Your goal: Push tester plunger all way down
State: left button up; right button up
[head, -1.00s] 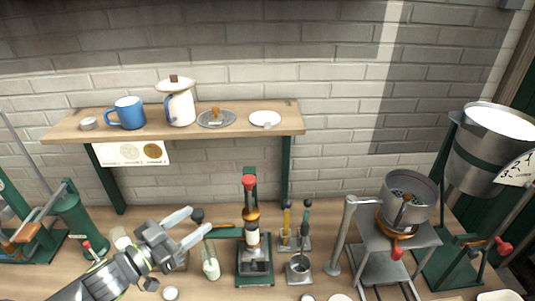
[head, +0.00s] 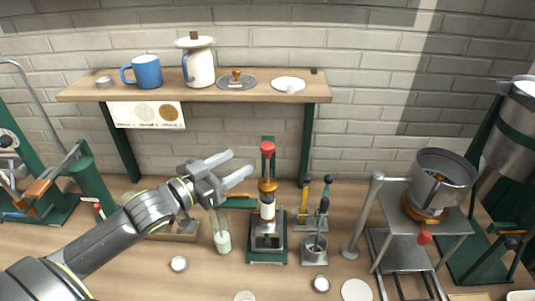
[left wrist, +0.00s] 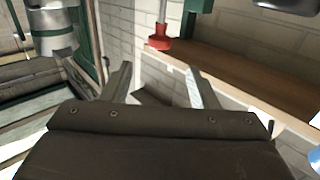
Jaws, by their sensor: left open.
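The tester (head: 267,248) is a green-framed stand on the bench, with an upright amber and white column. The red knob (head: 267,148) of its plunger is at the top, and the plunger looks raised. My left gripper (head: 242,161) is open and empty, just left of the knob at about its height in the picture. In the left wrist view, a red knob on a grey rod (left wrist: 160,42) shows beyond the open fingers (left wrist: 158,80), apart from them. My right gripper is not in view.
A shelf (head: 220,94) above holds a blue mug (head: 147,70) and a white pot (head: 199,68). A milky glass (head: 222,241) stands left of the tester. A cup (head: 314,250) and upright tools (head: 325,195) stand right.

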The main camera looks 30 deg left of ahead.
aim_at(263, 147)
pick_arm(q)
jog(key=b+x, duration=0.1)
jog(key=x, duration=0.8)
jog(key=shift+w+d+r+p, duration=0.1)
jog(key=shift+w+p, duration=0.15)
jog(key=shift+p, duration=0.1)
jog(key=shift+w+d, duration=0.25)
jog(key=shift+w, duration=0.4)
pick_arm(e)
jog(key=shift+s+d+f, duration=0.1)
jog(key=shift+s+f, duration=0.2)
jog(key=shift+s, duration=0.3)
pick_arm(q)
grip_shut()
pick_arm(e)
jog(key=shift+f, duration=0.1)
